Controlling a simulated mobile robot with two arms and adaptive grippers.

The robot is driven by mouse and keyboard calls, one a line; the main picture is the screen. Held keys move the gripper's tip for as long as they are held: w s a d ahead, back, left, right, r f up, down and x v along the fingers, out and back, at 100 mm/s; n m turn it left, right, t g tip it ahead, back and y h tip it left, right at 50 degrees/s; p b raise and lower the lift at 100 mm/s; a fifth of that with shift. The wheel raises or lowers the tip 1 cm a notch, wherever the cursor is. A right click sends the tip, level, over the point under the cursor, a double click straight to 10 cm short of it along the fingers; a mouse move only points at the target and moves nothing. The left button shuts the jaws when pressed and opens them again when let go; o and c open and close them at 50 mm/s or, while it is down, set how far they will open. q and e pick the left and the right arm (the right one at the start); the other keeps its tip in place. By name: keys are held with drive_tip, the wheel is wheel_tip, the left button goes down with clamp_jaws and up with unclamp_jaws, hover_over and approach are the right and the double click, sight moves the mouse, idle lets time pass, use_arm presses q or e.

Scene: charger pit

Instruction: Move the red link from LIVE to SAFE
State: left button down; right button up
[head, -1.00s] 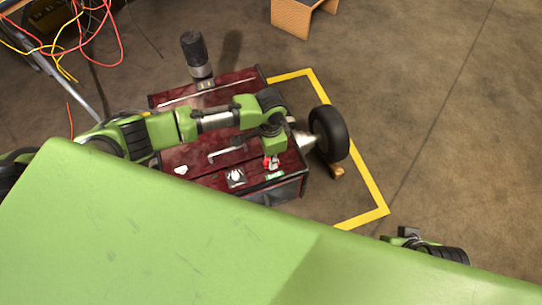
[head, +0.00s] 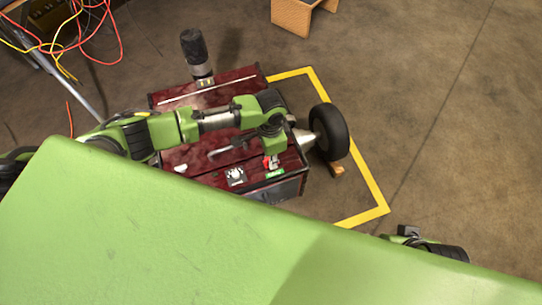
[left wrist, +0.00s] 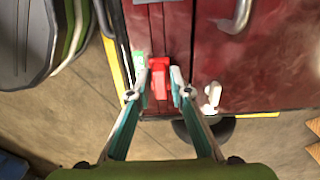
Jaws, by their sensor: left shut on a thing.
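The red link (left wrist: 160,78) is a small red block between the two fingertips of my left gripper (left wrist: 163,84) in the left wrist view. The fingers are shut on it from both sides. In the head view, the red link (head: 270,163) sits below my left gripper (head: 272,157), near the right front corner of the dark red cabinet top (head: 196,158). I cannot read LIVE or SAFE. My right gripper is not visible.
A white dial or switch (head: 235,175) is left of the link on the cabinet. A metal handle (left wrist: 238,16) lies nearby. A black wheel (head: 329,131) stands at the cabinet's right. Yellow floor tape (head: 365,180) runs around it. Loose cables (head: 95,25) hang at upper left.

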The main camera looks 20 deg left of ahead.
use_arm(q)
drive_tip(key=shift+f, duration=0.35)
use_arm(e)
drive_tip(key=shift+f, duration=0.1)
use_arm(q)
drive_tip(key=shift+f, duration=0.5)
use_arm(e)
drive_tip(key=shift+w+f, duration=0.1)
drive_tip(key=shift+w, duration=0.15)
use_arm(q)
drive_tip(key=c, duration=1.8)
unclamp_jaws()
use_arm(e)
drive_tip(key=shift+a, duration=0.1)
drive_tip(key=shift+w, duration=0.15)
use_arm(q)
wheel_tip(320, 180, up, 12)
drive_tip(key=shift+w+a, duration=0.1)
drive_tip(key=shift+w, duration=0.05)
drive_tip(key=shift+f, duration=0.1)
